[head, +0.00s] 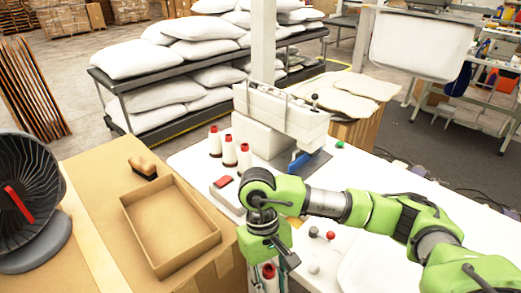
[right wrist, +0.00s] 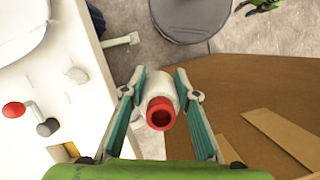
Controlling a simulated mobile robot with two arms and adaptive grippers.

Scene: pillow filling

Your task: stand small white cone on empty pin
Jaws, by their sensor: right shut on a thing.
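My right gripper (head: 275,258) hangs at the bottom centre of the head view. It is shut on a small white cone (right wrist: 161,92) with a red end, which shows between the two teal-lined fingers in the right wrist view. In the head view the red end (head: 268,271) of this cone points up below the wrist. I cannot make out an empty pin. My left gripper is not in view.
An open, empty cardboard tray (head: 170,228) lies on the brown table at left, with a brush (head: 143,167) behind it. The white sewing machine (head: 283,120) stands behind my right arm. A red-topped item (head: 222,182) lies near the cones. Red and grey knobs (head: 330,235) stand right of the gripper.

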